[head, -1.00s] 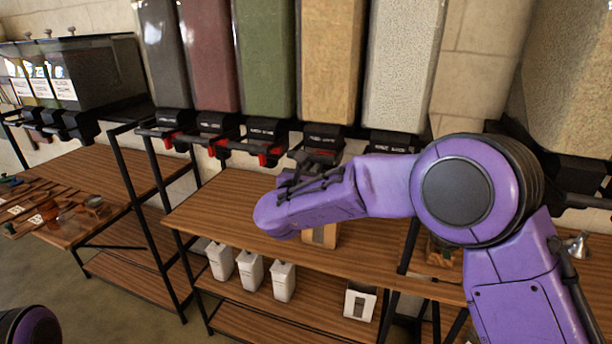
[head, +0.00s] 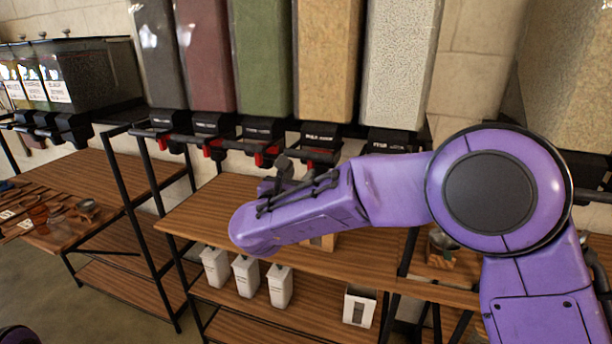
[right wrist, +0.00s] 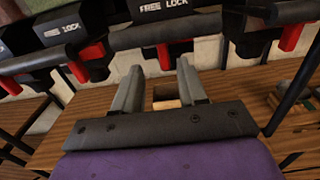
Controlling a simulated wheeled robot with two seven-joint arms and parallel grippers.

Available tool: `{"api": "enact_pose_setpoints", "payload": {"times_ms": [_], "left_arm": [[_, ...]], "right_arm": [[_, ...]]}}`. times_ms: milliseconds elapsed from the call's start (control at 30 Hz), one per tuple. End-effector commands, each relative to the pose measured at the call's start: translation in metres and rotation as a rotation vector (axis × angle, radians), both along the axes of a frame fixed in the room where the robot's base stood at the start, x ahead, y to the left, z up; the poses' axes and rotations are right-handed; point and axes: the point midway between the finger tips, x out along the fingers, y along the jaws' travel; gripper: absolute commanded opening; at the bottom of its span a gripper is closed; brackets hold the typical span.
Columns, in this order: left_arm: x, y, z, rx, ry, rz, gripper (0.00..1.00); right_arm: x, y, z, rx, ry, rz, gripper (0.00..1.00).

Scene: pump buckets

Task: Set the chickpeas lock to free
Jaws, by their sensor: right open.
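The tan-filled dispenser (head: 327,60), which looks like the chickpeas one, hangs in a row of tall bins. Its black lock head (head: 320,133) has a red lever (head: 311,160) below it, partly behind my arm. My right gripper (head: 284,168) is mostly hidden by its own wrist, in front of and below the lock heads. In the right wrist view, the open, empty fingers (right wrist: 158,78) point at a lock head (right wrist: 163,8) lettered "FREE LOCK", with a red lever (right wrist: 163,54) just beyond the fingertips. I cannot tell the lock's setting. My left gripper is out of view.
Neighbouring lock heads with red levers, such as the green bin's (head: 262,128), stand close on the left. A black rail runs along the row. Below is a wooden shelf (head: 205,210) with a small wooden box (head: 322,243). White canisters (head: 245,276) stand on the lower shelf.

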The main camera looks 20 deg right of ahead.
Motion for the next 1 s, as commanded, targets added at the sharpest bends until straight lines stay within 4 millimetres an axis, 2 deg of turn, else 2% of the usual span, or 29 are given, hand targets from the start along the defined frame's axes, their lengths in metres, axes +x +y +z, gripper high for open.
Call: {"api": "enact_pose_setpoints", "payload": {"times_ms": [33,233,633,733,800,867,900,967,1000], "left_arm": [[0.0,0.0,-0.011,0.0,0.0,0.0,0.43],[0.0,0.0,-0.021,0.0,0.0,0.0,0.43],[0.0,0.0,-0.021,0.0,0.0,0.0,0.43],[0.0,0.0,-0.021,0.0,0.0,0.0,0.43],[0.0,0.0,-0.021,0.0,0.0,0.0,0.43],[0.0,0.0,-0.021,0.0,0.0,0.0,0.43],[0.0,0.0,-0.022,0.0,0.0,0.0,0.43],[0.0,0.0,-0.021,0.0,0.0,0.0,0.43],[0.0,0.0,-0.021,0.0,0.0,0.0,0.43]], "right_arm": [[-0.009,0.008,-0.005,0.0,-0.002,0.002,0.41],[-0.036,0.029,-0.003,-0.001,-0.001,0.001,0.41],[-0.042,0.034,0.0,-0.01,0.008,-0.001,0.41],[-0.039,0.037,0.0,-0.124,0.093,0.021,0.41],[-0.035,0.046,-0.004,-0.35,0.226,0.087,0.41],[-0.032,0.045,-0.02,-0.644,0.388,0.151,0.41],[-0.031,0.04,-0.051,-0.869,0.534,0.202,0.41],[-0.036,0.029,-0.109,-1.184,0.75,0.296,0.41],[-0.042,0.022,-0.144,-1.345,0.862,0.358,0.41]]}}
